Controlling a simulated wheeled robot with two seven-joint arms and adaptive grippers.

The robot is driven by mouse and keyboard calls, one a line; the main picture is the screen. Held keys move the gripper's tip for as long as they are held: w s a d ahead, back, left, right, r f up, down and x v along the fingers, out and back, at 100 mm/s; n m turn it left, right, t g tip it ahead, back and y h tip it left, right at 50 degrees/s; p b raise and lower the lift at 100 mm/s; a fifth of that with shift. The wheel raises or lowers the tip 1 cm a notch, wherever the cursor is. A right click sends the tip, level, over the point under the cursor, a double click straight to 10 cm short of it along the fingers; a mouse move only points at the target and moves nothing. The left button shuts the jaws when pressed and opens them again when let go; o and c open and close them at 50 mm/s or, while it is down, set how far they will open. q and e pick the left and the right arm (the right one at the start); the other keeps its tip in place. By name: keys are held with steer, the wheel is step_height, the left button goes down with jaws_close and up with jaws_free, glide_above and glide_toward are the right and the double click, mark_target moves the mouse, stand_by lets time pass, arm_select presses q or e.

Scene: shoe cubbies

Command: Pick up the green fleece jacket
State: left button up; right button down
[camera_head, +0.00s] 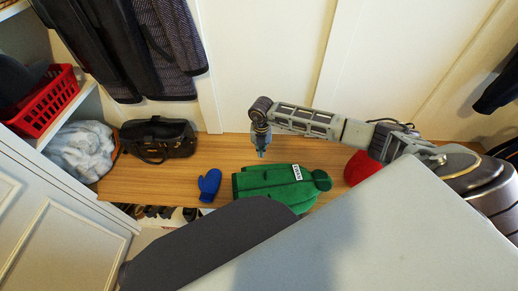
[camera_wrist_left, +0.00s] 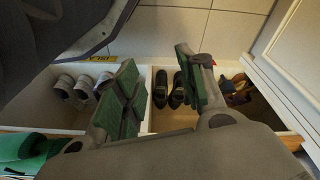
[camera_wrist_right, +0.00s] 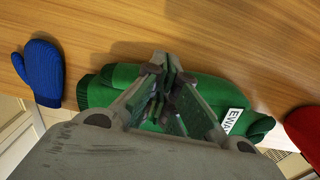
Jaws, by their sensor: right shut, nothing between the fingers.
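The green fleece jacket (camera_head: 268,184) lies folded on the wooden bench, with a white name label on it. It also shows in the right wrist view (camera_wrist_right: 207,93), partly hidden behind my right gripper. My right gripper (camera_head: 261,153) points down just above the jacket's back edge, shut and empty; its closed fingertips show in the right wrist view (camera_wrist_right: 166,68). I cannot tell whether they touch the cloth. My left gripper (camera_wrist_left: 157,62) is open and empty over the shoe cubbies, out of sight in the head view. Green cloth shows at the left edge of that wrist view.
A blue mitten (camera_head: 209,185) lies left of the jacket and a red item (camera_head: 357,168) right of it. A black bag (camera_head: 158,138) stands farther left on the bench (camera_head: 225,147). Shoes (camera_wrist_left: 80,88) sit in the cubbies below. Coats hang above.

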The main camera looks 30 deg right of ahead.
arm_select(q)
steer(key=shift+s+a+f, duration=0.3)
steer(key=shift+a+f, duration=0.1)
steer(key=shift+a, duration=0.05)
arm_select(e)
steer(key=shift+r, duration=0.55)
steer(key=shift+w, duration=0.1)
